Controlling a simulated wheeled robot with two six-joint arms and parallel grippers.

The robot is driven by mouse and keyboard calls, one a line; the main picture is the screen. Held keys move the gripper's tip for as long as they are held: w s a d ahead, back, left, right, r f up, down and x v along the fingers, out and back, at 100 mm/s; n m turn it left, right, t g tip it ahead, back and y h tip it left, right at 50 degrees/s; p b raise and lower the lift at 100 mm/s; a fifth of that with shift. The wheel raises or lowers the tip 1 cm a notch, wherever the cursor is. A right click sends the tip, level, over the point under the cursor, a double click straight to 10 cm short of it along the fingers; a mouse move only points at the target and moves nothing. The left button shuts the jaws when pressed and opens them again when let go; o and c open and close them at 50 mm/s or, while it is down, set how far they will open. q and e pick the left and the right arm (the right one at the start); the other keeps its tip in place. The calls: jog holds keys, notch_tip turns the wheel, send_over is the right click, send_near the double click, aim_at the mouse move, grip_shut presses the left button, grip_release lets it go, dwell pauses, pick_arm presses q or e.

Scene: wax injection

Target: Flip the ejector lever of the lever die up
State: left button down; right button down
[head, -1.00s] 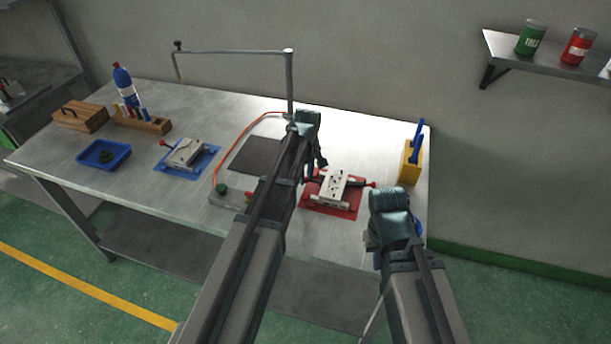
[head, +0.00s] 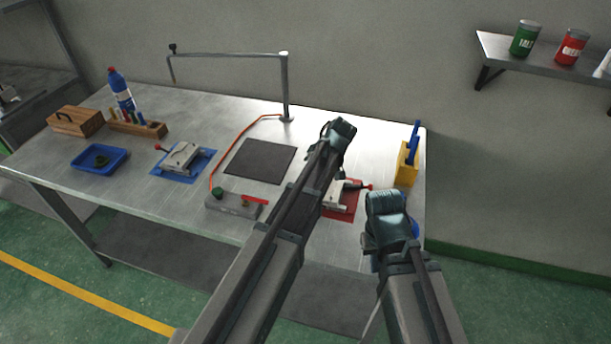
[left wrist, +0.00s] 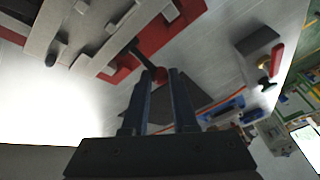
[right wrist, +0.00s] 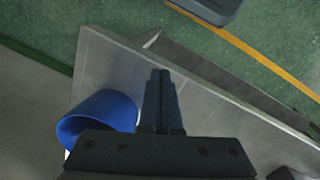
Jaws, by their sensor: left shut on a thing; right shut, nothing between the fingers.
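The grey lever die (head: 336,198) sits on a red mat (head: 346,213) at the right of the bench; my left arm covers its left part in the head view. In the left wrist view the die (left wrist: 85,25) is at the upper left. Its dark ejector lever (left wrist: 139,52) sticks out toward my left gripper (left wrist: 160,72). How far the lever is turned is hard to tell. My right gripper (right wrist: 161,75) is shut and empty, above the bench's right front part.
A blue cup (right wrist: 95,118) stands close to my right gripper. A yellow holder (head: 406,165) with blue tools is behind. Left of my left arm are a dark plate (head: 260,160), a grey clamp base with a red handle (head: 233,205), and another die (head: 182,156) on a blue mat.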

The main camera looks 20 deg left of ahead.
pick_arm(q)
jog(key=c, duration=0.7)
grip_release()
jog(key=p+v, duration=1.2)
jog(key=v, duration=0.2)
pick_arm(e)
notch_tip(320, 180, up, 12)
jog(key=shift+r, duration=0.2)
pick_arm(q)
jog(key=s+a+f+m+h, duration=0.1)
jog(key=s+a+m+h, duration=0.2)
jog(key=s+m, duration=0.35)
jog(key=s+a+f+m+h, duration=0.15)
jog(key=s+m, duration=0.25)
jog(key=s, duration=0.6)
jog(key=s+d+f+m+g+b, duration=0.1)
jog(key=s+d+m, duration=0.2)
jog(key=s+d, duration=0.3)
jog(key=d, duration=0.4)
jog(key=shift+d+f+m+b, duration=0.3)
jog(key=shift+f+m, duration=0.05)
pick_arm(e)
notch_tip(320, 180, down, 2)
